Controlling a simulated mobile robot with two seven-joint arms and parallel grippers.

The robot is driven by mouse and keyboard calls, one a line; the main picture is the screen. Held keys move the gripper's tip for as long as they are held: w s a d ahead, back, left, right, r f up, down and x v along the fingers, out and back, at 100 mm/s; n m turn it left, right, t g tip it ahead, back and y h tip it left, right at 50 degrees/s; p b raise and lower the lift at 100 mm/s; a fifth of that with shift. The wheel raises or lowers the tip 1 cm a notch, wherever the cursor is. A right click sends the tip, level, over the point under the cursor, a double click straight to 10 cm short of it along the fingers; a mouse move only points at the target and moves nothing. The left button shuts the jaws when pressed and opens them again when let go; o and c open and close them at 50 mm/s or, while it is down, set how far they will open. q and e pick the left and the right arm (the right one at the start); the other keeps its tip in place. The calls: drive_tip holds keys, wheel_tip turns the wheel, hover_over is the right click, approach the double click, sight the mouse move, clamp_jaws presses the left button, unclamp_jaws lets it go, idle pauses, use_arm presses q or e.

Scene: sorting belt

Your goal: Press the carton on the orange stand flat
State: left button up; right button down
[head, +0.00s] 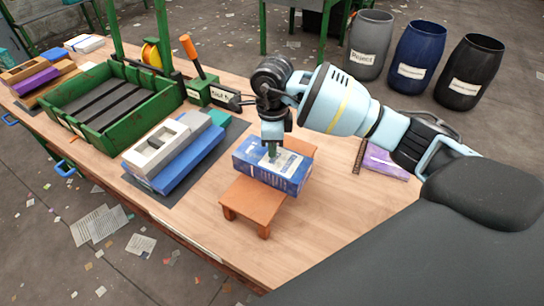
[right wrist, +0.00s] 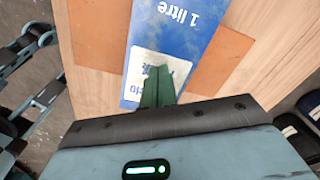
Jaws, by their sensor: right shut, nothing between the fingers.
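The blue carton (head: 258,166) lies on its side on the small orange stand (head: 254,203) on the wooden table. It looks full-bodied, with a white label on its upper face. My right gripper (head: 272,154) is shut and empty, pointing down with its tips at the carton's upper face, over the label. In the right wrist view the green fingers (right wrist: 157,92) are together in front of the label of the blue carton (right wrist: 172,40). The orange stand (right wrist: 222,60) shows beside it. I cannot tell whether the tips touch the carton. My left gripper is not in view.
A green crate (head: 120,130) with dark slats, a stack of white and blue cartons (head: 170,150) on a dark mat, and an orange-handled lever (head: 193,55) stand left. A purple carton (head: 385,162) lies right. Bare tabletop (head: 300,235) is in front. Three barrels stand behind.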

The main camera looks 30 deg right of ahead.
sight(272, 162)
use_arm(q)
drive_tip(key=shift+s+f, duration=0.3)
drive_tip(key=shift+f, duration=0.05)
use_arm(e)
drive_tip(key=shift+s+f, duration=0.1)
drive_tip(key=shift+f, duration=0.7)
drive_tip(key=shift+f+b, duration=0.3)
drive_tip(key=shift+b, duration=0.05)
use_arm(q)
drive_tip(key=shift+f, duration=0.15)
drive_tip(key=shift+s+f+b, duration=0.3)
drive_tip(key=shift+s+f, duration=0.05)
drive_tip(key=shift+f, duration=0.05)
use_arm(e)
drive_tip(key=shift+f, duration=0.85)
drive_tip(key=shift+r+p, duration=0.7)
drive_tip(key=shift+r, duration=0.9)
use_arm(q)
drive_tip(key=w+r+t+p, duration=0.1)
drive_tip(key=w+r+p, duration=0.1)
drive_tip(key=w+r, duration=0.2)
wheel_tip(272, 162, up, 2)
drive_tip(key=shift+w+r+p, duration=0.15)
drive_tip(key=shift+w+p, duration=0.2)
use_arm(e)
wheel_tip(272, 162, up, 6)
drive_tip(key=shift+r, duration=0.15)
